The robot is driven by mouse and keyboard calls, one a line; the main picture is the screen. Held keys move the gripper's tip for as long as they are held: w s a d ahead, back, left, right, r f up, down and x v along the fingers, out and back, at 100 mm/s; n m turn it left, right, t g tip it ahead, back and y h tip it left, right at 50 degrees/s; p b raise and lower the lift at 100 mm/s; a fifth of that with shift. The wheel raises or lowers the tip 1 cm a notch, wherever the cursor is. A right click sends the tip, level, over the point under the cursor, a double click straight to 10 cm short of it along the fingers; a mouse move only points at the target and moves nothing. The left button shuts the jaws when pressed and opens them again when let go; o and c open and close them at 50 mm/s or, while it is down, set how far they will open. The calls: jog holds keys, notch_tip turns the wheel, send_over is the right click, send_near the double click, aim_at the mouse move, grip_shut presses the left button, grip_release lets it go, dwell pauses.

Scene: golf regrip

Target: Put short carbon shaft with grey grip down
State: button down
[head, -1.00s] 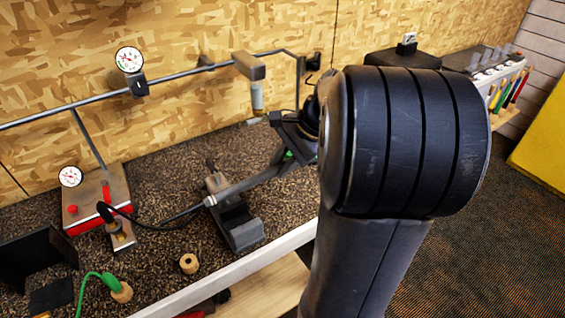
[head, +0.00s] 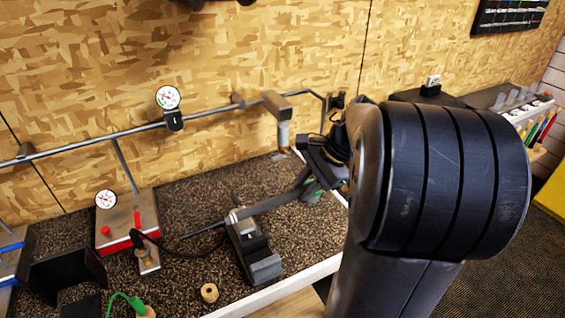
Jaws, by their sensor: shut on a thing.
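The short carbon shaft with grey grip (head: 270,204) slants from my gripper at the upper right down to the lower left. Its thin dark shaft end (head: 203,229) points left over the speckled bench. My gripper (head: 309,180) is shut on it near its right end; my arm partly covers the gripper. The shaft crosses over or through the upper part of a dark vise (head: 253,252). I cannot tell whether it rests in the vise or hangs just above it.
A red-edged box with a gauge (head: 124,222) and a black hose stand left of the vise. A wooden ring (head: 209,292) lies in front. A grey rail (head: 90,145) with another gauge (head: 167,98) runs behind. Speckled bench top (head: 190,195) lies bare behind the shaft.

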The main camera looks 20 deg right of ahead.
jog(key=w+a+f+n+g, duration=0.2)
jog(key=w+a+f+n, duration=0.1)
jog(key=w+a+n, duration=0.1)
jog(key=w+a+f+n+g, duration=0.1)
jog(key=w+a+f+n, duration=0.2)
jog(key=w+a+n, duration=0.1)
jog(key=w+a+f+n+g, duration=0.2)
jog(key=w+a+f+n, duration=0.2)
jog(key=w, duration=0.1)
jog(key=shift+g+b, duration=0.3)
jog(key=shift+w+a+f, duration=0.1)
jog(key=shift+a+f, duration=0.05)
jog(key=shift+a, duration=0.05)
